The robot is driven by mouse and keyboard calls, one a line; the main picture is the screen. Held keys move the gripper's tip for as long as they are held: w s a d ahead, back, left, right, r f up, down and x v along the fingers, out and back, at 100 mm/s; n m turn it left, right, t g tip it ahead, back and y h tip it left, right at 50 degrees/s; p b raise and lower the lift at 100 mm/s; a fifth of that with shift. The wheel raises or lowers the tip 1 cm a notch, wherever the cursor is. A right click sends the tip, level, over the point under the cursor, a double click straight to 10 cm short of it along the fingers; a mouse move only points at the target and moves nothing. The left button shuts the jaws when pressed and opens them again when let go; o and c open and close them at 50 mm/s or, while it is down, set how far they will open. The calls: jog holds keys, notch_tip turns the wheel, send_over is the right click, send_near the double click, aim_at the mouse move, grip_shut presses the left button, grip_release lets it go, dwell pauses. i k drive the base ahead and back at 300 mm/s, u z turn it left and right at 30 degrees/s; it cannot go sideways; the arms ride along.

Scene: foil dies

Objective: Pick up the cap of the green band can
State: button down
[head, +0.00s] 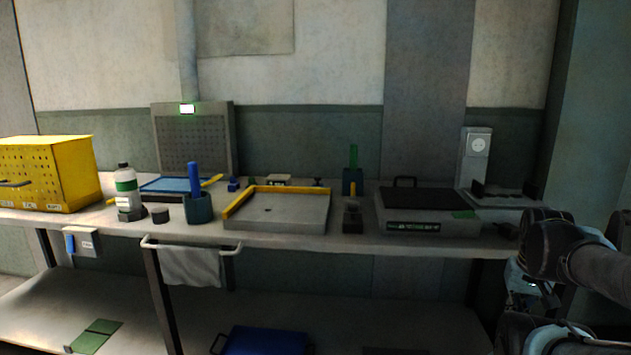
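A white can (126,189) with a green band stands at the left of the bench, in or just behind a low dark holder (131,213). A small dark top piece (123,166) sits on the can. A short dark round piece (160,215) lies on the bench just right of the can; I cannot tell whether it is a cap. My arm is at the far right, well apart from the can. The part that seems to be my gripper (530,287) is dark and partly hidden by the arm, and its fingers cannot be made out.
A yellow perforated box (48,173) stands left of the can. A dark blue cup (198,208) with a blue-handled tool stands to the right. Further right are a grey tray (285,213) with yellow edges and a grey machine (425,228). A rail with a cloth (190,267) hangs in front.

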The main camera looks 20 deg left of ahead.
aim_at(160, 216)
jog(key=u, duration=2.45)
